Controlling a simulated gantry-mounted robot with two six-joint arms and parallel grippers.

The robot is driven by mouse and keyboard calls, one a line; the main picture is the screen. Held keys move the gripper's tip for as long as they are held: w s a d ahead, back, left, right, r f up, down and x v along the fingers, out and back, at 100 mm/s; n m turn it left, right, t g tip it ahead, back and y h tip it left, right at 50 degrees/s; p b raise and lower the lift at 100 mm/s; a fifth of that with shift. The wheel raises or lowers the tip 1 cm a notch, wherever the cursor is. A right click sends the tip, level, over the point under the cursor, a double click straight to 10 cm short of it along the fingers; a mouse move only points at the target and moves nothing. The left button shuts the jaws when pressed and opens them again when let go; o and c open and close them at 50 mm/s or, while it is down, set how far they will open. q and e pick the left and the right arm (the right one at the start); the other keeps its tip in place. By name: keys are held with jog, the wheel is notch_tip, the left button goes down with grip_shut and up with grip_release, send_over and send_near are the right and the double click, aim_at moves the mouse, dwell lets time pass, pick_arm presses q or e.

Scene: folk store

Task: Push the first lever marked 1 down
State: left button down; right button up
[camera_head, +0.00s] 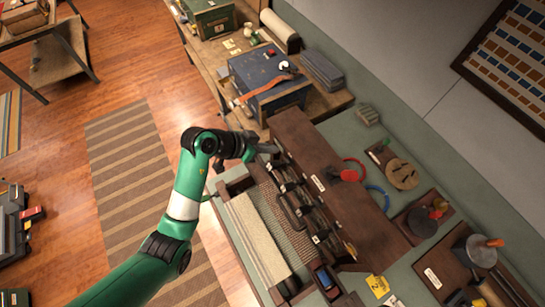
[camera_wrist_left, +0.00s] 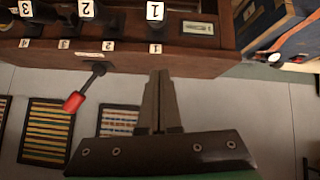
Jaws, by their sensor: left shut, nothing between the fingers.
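A brown wooden loom-like unit (camera_head: 318,178) holds a row of dark levers on its front face. In the wrist view its wooden body (camera_wrist_left: 120,60) carries white number tags, with a tag marked 1 (camera_wrist_left: 155,10) at the top and another 1 (camera_wrist_left: 155,48) below it. Tags marked 2 and 3 follow to the left. My left gripper (camera_head: 268,149) is at the far end of the lever row, beside the first lever. Its fingers (camera_wrist_left: 160,82) are closed together, with tips close under the lower 1 tag. Whether they touch anything is unclear.
A red-handled crank (camera_head: 350,175) sticks out of the unit's right side. A blue box (camera_head: 268,77) stands just beyond the unit's far end. Woven cloth (camera_head: 258,240) lies in front of the levers. Open floor (camera_head: 60,180) lies to the left.

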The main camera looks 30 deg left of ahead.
aim_at(273, 162)
pick_arm(q)
jog(key=x, duration=0.3)
jog(key=shift+d+f, duration=0.1)
jog(key=shift+f, duration=0.25)
jog(key=shift+s+a+f, duration=0.15)
jog(key=shift+s+f, duration=0.35)
jog(key=shift+f, duration=0.2)
jog(key=shift+s+a+f, duration=0.15)
jog(key=shift+s+f, duration=0.35)
jog(key=shift+f, duration=0.2)
